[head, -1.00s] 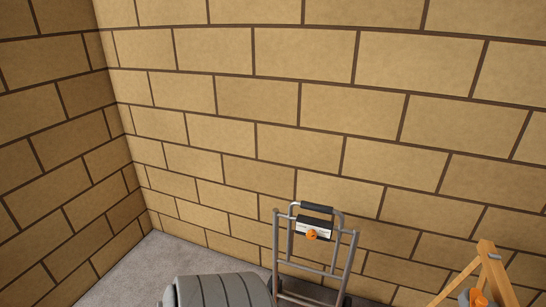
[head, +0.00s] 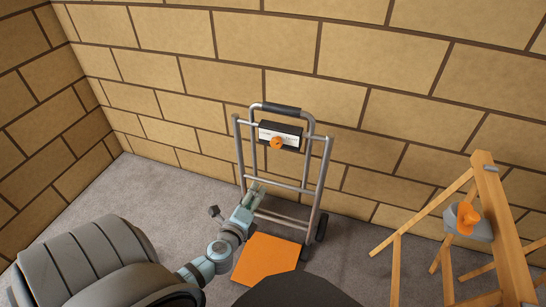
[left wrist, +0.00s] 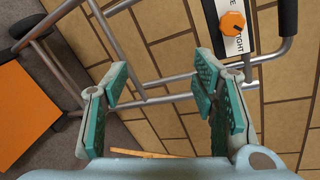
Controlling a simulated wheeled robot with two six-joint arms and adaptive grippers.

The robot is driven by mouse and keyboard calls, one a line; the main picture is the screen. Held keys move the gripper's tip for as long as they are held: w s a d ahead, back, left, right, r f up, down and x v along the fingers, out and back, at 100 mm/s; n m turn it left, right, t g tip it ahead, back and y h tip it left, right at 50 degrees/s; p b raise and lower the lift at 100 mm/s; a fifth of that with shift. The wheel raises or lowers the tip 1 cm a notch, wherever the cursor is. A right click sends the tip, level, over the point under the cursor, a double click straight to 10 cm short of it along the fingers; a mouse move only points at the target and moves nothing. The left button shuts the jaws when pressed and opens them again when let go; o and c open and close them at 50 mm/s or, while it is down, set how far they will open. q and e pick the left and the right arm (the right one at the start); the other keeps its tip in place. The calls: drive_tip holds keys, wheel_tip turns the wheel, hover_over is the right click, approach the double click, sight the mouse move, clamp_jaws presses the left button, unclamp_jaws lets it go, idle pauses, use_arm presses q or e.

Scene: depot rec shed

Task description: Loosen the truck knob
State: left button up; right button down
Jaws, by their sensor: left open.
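The truck knob (head: 277,143) is a small orange knob on a black-and-white panel (head: 291,135) near the top of a grey hand truck (head: 325,170). In the left wrist view the knob (left wrist: 233,22) shows a dark pointer mark, beside a white label that reads in part "TIGHT". My left gripper (head: 255,188) is open and empty, in front of the truck frame and below the knob in the head view. Its green-padded fingers (left wrist: 163,90) show in the left wrist view, apart from the knob. My right gripper is in neither view.
An orange square plate (head: 268,258) lies low at the truck's base. A wooden trestle (head: 505,225) with a grey box and another orange knob (head: 467,218) stands at the right. A brick wall (head: 400,60) rises behind the truck. Grey carpet (head: 150,190) is clear at the left.

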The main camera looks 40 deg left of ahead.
sight(276, 145)
use_arm(q)
wheel_tip(276, 145, up, 7)
drive_tip(key=w+m+t, duration=0.3)
drive_tip(key=x, duration=0.6)
drive_tip(key=b+x, duration=0.1)
drive_tip(key=x, duration=0.3)
drive_tip(key=shift+w+d+r, duration=0.1)
drive_tip(key=shift+d+r, duration=0.05)
drive_tip(key=shift+r, duration=0.25)
drive_tip(key=x, duration=0.2)
drive_tip(key=shift+w+b, duration=0.3)
drive_tip(key=shift+b, duration=0.1)
drive_tip(key=shift+w, duration=0.2)
drive_tip(key=shift+c, duration=0.3)
drive_tip(key=c, duration=1.1)
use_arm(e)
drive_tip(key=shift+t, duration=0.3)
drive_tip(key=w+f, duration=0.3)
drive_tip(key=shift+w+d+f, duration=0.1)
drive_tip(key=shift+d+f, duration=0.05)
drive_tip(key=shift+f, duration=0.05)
